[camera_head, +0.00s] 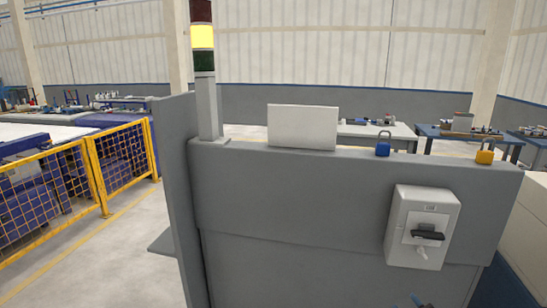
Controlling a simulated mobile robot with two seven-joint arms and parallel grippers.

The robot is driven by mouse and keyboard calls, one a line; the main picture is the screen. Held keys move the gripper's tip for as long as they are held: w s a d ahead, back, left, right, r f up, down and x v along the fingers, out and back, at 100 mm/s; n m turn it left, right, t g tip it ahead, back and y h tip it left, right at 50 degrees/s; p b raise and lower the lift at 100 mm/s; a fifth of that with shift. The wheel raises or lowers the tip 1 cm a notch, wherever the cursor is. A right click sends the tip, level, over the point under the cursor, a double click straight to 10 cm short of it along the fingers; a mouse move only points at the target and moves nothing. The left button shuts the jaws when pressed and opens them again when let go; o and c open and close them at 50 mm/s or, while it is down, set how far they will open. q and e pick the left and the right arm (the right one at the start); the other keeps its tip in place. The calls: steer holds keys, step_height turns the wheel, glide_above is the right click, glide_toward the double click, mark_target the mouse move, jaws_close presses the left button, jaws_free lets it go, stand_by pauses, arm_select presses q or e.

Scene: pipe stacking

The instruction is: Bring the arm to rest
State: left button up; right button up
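No pipes are in sight. A large grey cabinet or panel (290,205) fills the middle of the view. A small blurred mark lies at the bottom edge, and I cannot tell what it is.
A switch box (420,228) with a black handle is on the panel's right. A signal tower (203,65), a white plate (302,127), a blue padlock (383,148) and a yellow padlock (485,156) stand along its top. A yellow fence (120,157) is left, beside open floor.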

steer(key=s+a+f+m+g, duration=0.1)
steer(key=s+f+m+g, duration=0.1)
steer(key=s+f, duration=0.5)
steer(key=s+a+f+m+g, duration=0.2)
steer(key=s+f+m, duration=0.2)
steer(key=s, duration=1.1)
step_height(320, 180, down, 4)
steer(key=shift+a+r, duration=0.25)
steer(key=shift+s, duration=0.1)
stand_by(0.4)
